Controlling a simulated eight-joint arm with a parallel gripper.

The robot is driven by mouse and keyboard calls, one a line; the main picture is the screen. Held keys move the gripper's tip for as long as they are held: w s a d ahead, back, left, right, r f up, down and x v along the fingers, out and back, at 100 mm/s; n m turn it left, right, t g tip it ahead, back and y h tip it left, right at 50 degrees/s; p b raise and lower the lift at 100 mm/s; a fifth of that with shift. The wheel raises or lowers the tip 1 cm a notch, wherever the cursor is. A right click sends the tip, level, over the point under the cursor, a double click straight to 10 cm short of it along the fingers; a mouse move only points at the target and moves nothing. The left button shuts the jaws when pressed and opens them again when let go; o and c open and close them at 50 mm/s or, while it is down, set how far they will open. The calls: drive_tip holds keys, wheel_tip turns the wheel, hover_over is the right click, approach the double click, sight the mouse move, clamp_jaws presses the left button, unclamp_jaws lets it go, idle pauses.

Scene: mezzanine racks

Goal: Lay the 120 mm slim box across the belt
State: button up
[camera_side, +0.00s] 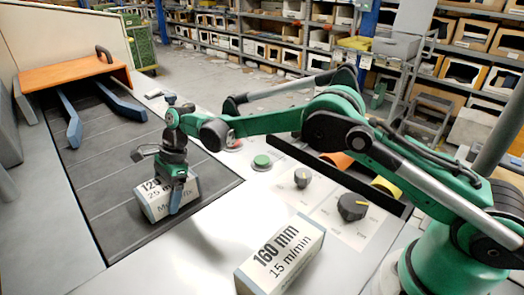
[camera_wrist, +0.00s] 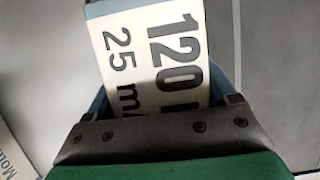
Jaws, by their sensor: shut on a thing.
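The 120 mm slim box (camera_side: 158,203) is white with black print and a blue edge. It is between the fingers of my gripper (camera_side: 176,198), which is shut on it.
A 160 mm box (camera_side: 282,258) stands on the light panel at the front. Blue guide rails (camera_side: 68,120) and an orange cover (camera_side: 72,72) are at the belt's far end. A green button (camera_side: 262,162) and knobs (camera_side: 352,206) are right of the belt. The belt's middle is clear.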

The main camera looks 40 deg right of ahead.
drive_tip(key=shift+f, duration=0.15)
drive_tip(key=o, duration=1.4)
drive_tip(key=shift+v, duration=2.8)
